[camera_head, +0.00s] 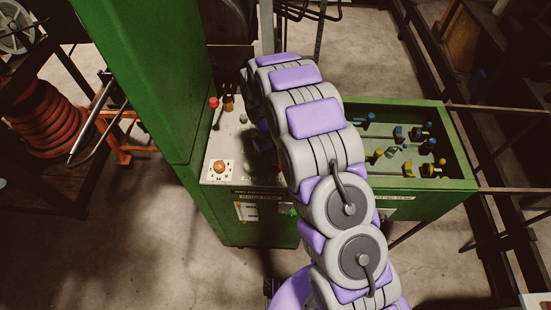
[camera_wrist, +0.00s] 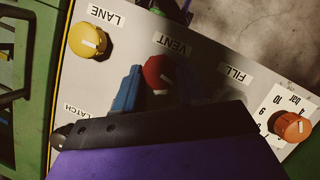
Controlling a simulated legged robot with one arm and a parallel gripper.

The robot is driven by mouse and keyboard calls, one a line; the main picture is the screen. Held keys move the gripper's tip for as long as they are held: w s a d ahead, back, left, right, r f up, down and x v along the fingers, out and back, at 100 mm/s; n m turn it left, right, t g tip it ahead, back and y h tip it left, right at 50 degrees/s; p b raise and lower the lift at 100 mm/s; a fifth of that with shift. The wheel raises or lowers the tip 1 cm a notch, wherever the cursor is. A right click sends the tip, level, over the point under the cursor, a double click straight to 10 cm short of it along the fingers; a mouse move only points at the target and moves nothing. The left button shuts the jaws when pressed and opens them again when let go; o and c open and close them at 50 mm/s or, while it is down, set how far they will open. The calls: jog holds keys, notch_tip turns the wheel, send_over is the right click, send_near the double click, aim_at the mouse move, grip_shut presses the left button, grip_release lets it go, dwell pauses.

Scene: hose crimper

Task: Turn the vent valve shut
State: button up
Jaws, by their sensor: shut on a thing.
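The vent valve's red knob (camera_wrist: 158,72) sits by the VENT label (camera_wrist: 170,42) on the pale panel, seen upside down in the wrist view. A pale mark shows on the knob's face. My gripper (camera_wrist: 156,84) has its blue fingers on either side of this knob and is shut on it. The dark gripper body and a purple part hide the lower panel there. In the head view my arm covers the gripper, and I cannot make out the vent knob.
A yellow LANE knob (camera_wrist: 88,40) and an orange knob (camera_wrist: 292,126) on a bar scale flank the vent valve. In the head view, the panel (camera_head: 240,139) adjoins a green column (camera_head: 150,75) and a green tray (camera_head: 459,151) holding several fittings.

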jog(key=shift+s+n+t+h+p, duration=0.25)
jog(key=shift+n+p, duration=0.2)
jog(key=shift+n, duration=0.65)
jog(key=shift+w+a, duration=0.1)
jog(key=o, duration=1)
jog(key=shift+o, duration=0.2)
jog(key=p+v, duration=0.1)
jog(key=v, duration=1.6)
jog(key=shift+a, duration=0.25)
jog(key=shift+r, duration=0.1)
